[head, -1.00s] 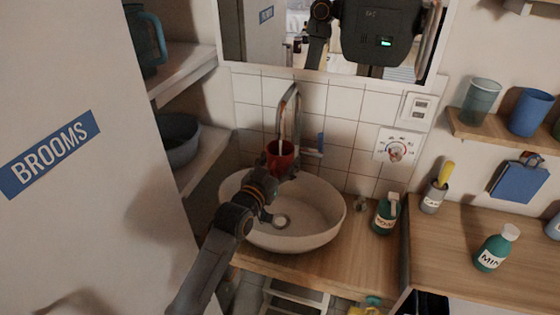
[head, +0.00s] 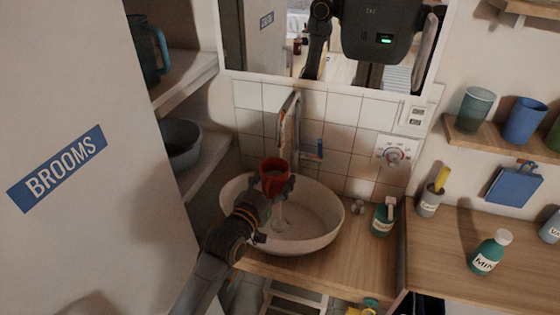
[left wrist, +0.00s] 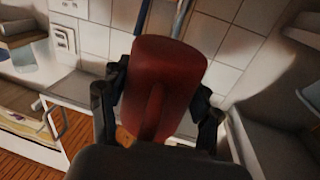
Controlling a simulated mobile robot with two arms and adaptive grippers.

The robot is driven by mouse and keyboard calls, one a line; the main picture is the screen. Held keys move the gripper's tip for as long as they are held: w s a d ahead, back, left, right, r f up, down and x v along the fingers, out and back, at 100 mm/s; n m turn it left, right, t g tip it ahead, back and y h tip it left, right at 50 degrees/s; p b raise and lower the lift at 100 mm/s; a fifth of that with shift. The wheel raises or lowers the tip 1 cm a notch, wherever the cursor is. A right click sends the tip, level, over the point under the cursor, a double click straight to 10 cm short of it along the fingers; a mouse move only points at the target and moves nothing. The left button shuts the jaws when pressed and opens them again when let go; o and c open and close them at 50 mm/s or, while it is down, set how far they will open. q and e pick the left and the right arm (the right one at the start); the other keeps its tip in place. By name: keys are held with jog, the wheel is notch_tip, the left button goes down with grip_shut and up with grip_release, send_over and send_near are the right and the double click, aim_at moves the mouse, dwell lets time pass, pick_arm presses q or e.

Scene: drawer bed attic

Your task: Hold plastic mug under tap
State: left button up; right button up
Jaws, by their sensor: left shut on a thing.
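The red plastic mug (head: 274,174) is held over the left part of the white basin (head: 325,215), its mouth facing up. My left gripper (head: 275,187) is shut on it. The metal tap (head: 296,115) rises behind the basin, and its curved spout comes down above and behind the mug. I cannot tell whether the mug's mouth is directly below the outlet. In the left wrist view the mug (left wrist: 165,80) fills the middle, its handle towards the camera, with a finger on each side. My right gripper is not in view.
A green soap bottle (head: 382,217) stands right of the basin. The brooms door (head: 90,235) and shelves (head: 185,80) flank the left. A mirror (head: 280,45) hangs above, showing my body. The right counter (head: 440,250) has free room.

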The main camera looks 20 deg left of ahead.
aim_at(266, 194)
pick_arm(q)
jog(key=shift+s+r, duration=0.1)
jog(key=shift+s, duration=0.65)
jog(key=shift+s+p, duration=0.35)
jog(key=shift+p, duration=0.15)
jog(key=s, duration=0.1)
jog(key=s+p, duration=0.1)
jog(key=s, duration=0.1)
jog(key=s+p, duration=0.1)
jog(key=shift+s+a+r, duration=0.1)
jog(key=shift+s+r, duration=0.05)
jog(key=shift+r, duration=0.2)
jog(key=shift+s+p, duration=0.7)
jog(key=shift+s, duration=0.6)
